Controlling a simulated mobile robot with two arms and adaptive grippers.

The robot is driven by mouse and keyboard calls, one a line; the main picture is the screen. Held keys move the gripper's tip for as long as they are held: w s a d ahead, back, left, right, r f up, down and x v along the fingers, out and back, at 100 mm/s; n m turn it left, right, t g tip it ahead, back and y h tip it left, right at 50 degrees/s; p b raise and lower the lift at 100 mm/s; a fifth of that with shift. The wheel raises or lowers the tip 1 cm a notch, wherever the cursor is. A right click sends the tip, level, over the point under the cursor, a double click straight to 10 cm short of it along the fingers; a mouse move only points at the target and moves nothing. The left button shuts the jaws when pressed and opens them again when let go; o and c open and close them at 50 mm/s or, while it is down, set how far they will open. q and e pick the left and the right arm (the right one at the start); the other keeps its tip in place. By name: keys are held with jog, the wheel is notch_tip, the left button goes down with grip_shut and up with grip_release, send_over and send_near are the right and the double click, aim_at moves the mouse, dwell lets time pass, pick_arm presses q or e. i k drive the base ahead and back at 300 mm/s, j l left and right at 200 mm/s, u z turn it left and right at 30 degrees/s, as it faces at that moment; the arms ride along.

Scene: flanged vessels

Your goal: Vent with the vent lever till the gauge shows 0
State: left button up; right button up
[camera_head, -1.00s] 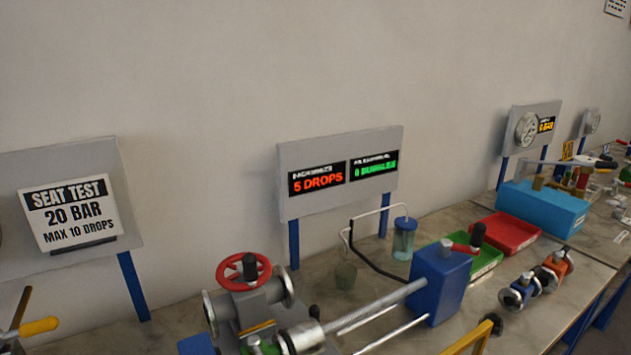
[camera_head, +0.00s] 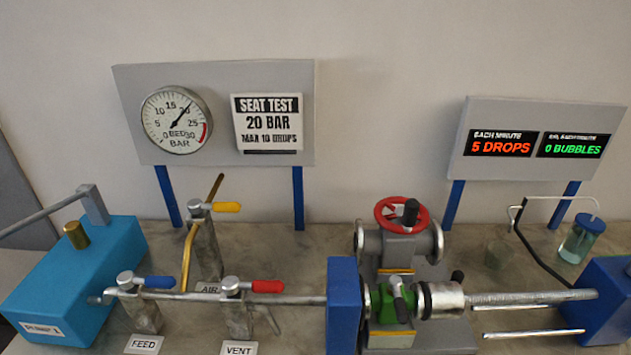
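The vent valve (camera_head: 236,308) stands on the bench behind its VENT label (camera_head: 239,348). Its red vent lever (camera_head: 267,286) points right, lying along the pipe (camera_head: 300,299). The round gauge (camera_head: 177,120) hangs on the grey board at the upper left. Its needle points up and right, at about 20 bar. Neither of my grippers is in view.
The FEED valve with a blue lever (camera_head: 158,282) is left of the vent valve, and the AIR valve with a yellow lever (camera_head: 227,207) is behind. A blue pump box (camera_head: 85,285) stands left. A blue clamp block (camera_head: 343,305) and a red handwheel valve (camera_head: 400,240) are right.

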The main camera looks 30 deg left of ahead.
aim_at(231, 285)
jog(key=u, duration=1.3)
jog(key=k+j+z, duration=0.15)
jog(key=j+z, duration=0.15)
jog(key=k+j+z, duration=0.15)
jog(key=j+z, duration=0.15)
jog(key=j, duration=0.2)
jog(key=k+j+z, duration=0.2)
jog(key=j+z, duration=0.15)
